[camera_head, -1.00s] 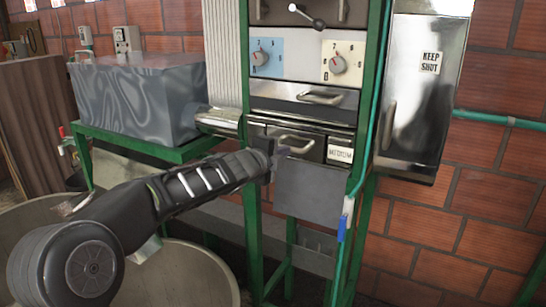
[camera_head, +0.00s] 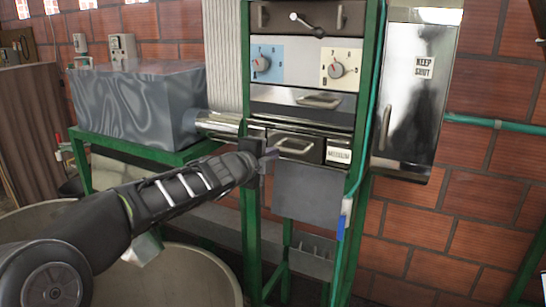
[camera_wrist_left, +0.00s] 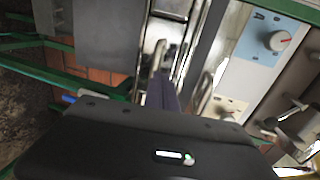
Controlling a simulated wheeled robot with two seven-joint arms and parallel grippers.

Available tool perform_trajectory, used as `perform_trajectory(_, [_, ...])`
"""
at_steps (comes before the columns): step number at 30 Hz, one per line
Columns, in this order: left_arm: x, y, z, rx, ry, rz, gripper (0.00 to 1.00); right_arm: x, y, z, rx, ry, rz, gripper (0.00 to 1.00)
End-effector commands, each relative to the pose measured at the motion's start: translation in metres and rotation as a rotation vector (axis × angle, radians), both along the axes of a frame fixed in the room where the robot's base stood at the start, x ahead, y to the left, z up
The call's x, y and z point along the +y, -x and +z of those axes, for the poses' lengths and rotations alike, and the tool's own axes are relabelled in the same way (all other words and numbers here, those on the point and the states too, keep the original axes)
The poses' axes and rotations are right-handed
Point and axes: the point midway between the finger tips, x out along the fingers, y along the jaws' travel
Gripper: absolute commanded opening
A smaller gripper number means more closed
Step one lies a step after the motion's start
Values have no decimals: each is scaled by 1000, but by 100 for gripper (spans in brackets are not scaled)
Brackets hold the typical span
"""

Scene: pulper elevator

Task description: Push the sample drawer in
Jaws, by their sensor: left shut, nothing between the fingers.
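The green-framed machine has two drawer fronts with bar handles: an upper metal one (camera_head: 275,97) and a lower dark one (camera_head: 312,152) beside a "MEDIUM" label. I cannot tell for certain which is the sample drawer, nor how far either stands out. My left gripper (camera_head: 268,154) is shut and empty, at the left end of the lower drawer front, just left of its handle (camera_head: 294,146). Contact is unclear. In the left wrist view the closed fingers (camera_wrist_left: 163,92) point toward the blurred metal fronts and handles. My right gripper is not in view.
Two dial panels (camera_head: 300,66) sit above the drawers. A grey plate (camera_head: 309,194) hangs below. Green posts (camera_head: 250,220) and a hose (camera_head: 341,228) flank them. A "KEEP SHUT" cabinet (camera_head: 407,110) is right, a grey box (camera_head: 140,100) left. A large round vat (camera_head: 190,275) lies beneath my arm.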

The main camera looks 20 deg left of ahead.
Motion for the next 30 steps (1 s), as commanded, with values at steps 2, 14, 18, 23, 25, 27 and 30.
perform_trajectory(2, [2,16,3,0,-1,0,0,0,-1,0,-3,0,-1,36])
perform_trajectory(14, [10,75,13,3,-1,-1,0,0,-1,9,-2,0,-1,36])
perform_trajectory(18, [10,78,13,4,0,-2,0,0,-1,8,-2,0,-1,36])
perform_trajectory(23, [10,77,13,3,0,-2,0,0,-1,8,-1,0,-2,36])
perform_trajectory(25, [10,77,13,3,0,-2,0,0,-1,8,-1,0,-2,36])
perform_trajectory(27, [10,77,13,3,0,-2,0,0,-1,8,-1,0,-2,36])
perform_trajectory(30, [10,77,13,3,3,-1,0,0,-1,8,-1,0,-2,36])
